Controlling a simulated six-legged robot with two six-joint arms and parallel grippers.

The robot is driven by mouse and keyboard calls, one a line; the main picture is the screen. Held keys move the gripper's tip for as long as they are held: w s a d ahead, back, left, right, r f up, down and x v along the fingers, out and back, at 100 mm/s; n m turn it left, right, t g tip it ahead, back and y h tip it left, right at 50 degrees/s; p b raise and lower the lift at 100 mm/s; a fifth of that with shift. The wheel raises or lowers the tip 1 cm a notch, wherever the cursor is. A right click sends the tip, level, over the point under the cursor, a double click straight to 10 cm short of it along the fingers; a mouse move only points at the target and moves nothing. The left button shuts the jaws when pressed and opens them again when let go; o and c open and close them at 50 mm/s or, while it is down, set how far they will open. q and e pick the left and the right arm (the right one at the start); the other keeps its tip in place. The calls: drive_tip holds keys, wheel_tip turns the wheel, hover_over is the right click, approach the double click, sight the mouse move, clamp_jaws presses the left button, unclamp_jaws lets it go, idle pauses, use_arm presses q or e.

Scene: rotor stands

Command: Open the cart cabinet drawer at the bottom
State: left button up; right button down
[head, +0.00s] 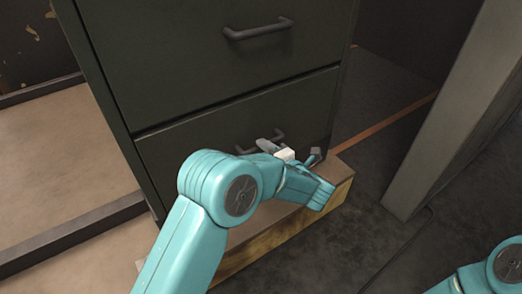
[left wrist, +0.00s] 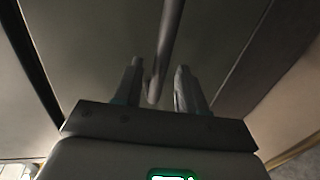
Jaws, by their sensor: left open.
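The dark green cabinet's bottom drawer (head: 190,150) is shut, its front flush with the cabinet. Its dark bar handle (head: 246,143) is partly hidden by my left gripper (head: 290,151). In the left wrist view the handle (left wrist: 167,45) runs down from the top, and its lower end lies between the two fingers of the left gripper (left wrist: 160,70). The fingers are apart and open, one on each side of the bar, with gaps visible. My right gripper is out of view; only part of that arm shows at the lower right.
An upper drawer (head: 180,60) with its own handle (head: 258,29) is shut above. The cabinet stands on a low wooden base (head: 280,228) that juts out in front. A slanting beige post (head: 450,120) stands at the right. Dark floor (head: 360,225) is clear between them.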

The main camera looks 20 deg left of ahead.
use_arm(q)
drive_tip(key=shift+x, duration=1.55)
clamp_jaws()
drive_tip(key=shift+s+d, duration=0.1)
drive_tip(key=shift+d, duration=0.05)
